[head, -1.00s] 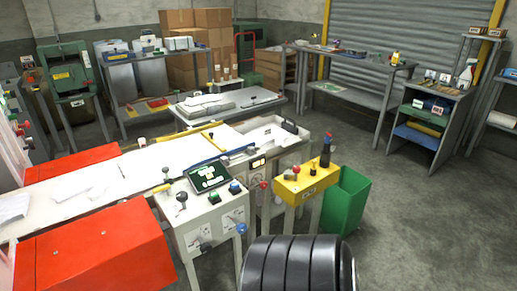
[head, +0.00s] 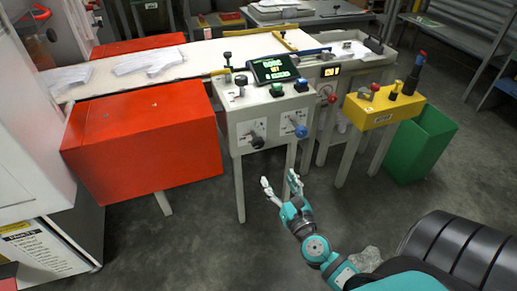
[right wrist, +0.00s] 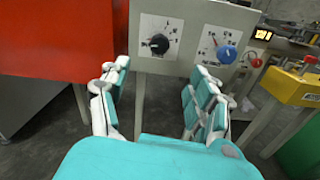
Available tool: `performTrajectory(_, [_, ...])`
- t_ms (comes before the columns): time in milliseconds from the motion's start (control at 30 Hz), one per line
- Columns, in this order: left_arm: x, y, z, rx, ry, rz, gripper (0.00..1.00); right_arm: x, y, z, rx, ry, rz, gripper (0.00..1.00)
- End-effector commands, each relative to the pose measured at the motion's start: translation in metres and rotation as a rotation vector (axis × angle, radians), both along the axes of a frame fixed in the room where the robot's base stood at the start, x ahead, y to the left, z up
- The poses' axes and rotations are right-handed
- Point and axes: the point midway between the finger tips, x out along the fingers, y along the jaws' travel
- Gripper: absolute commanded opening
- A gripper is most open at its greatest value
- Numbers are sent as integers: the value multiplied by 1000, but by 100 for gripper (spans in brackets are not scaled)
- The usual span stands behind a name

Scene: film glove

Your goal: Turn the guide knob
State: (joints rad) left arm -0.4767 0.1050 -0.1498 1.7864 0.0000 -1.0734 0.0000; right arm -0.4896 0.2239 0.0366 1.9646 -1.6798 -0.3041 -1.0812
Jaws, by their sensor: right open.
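A grey control box (head: 238,112) carries two front knobs with printed dials: a black knob (head: 257,141) on the left and a blue knob (head: 300,131) on the right. I cannot read which one is the guide knob. In the right wrist view the black knob (right wrist: 159,44) sits ahead between my fingers, and the blue knob (right wrist: 227,54) is to the right, beyond the right finger. My right gripper (head: 279,181) is open and empty, below and in front of the box, apart from both knobs. My left gripper is out of view.
A green-lit screen (head: 274,68) and small controls top the box. A red housing (head: 145,135) stands left. A yellow control box (head: 383,107) and green bin (head: 420,145) stand right. A red knob (head: 332,98) is behind. The floor below the control box is mostly clear.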

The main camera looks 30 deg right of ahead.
Motion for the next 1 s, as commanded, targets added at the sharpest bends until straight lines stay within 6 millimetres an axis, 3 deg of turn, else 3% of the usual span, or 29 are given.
performTrajectory(433, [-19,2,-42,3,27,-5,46,86,-21,3,6,-2,-3,63])
performTrajectory(700, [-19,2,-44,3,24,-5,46,138,-33,1,6,-1,-1,63])
performTrajectory(1000, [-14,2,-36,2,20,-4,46,163,-39,0,7,0,-1,63])
